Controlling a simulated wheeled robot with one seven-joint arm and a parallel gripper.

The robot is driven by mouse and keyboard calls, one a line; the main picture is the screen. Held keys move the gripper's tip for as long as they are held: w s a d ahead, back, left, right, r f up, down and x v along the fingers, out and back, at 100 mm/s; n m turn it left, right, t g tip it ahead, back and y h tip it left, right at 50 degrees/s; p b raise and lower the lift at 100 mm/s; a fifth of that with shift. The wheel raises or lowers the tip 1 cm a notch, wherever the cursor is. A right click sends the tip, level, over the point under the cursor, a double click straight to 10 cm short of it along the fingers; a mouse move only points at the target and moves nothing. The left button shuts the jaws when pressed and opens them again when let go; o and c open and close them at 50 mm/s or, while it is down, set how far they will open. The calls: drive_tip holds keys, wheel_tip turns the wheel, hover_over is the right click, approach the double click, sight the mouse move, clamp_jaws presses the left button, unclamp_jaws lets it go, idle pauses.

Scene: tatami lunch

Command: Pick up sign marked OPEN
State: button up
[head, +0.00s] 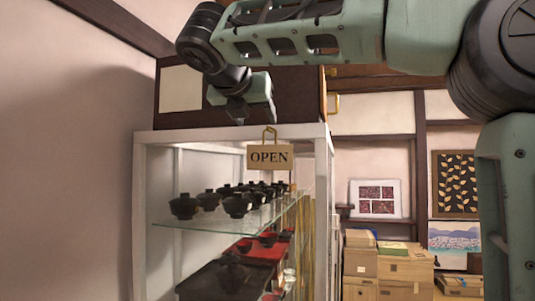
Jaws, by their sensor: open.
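The sign marked OPEN (269,157) is a small tan board with dark letters. It hangs from a brass-coloured hook or loop (269,132) at the top front of a white display cabinet (145,200). My gripper (255,112) is at the end of my arm, above and slightly left of the sign, in front of the dark box on the cabinet. It is open and apart from the sign. The exact depth between gripper and sign cannot be told from this view.
Several black lidded bowls (237,205) stand on a glass shelf (215,228) below the sign, with red and black ware lower down. A dark wooden box (292,95) sits on the cabinet. Cardboard boxes (405,264) are stacked at right. A plain wall (65,150) bounds the left.

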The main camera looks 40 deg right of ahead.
sight(270, 148)
drive_tip(key=p+x, duration=0.1)
drive_tip(key=x, duration=0.2)
drive_tip(key=p+x, duration=0.1)
drive_tip(key=x, duration=0.2)
drive_tip(key=p+x, duration=0.1)
drive_tip(key=x, duration=0.2)
drive_tip(key=shift+d+r+p, duration=0.25)
drive_tip(key=shift+d+p, duration=0.05)
drive_tip(key=shift+d+f, duration=0.15)
clamp_jaws()
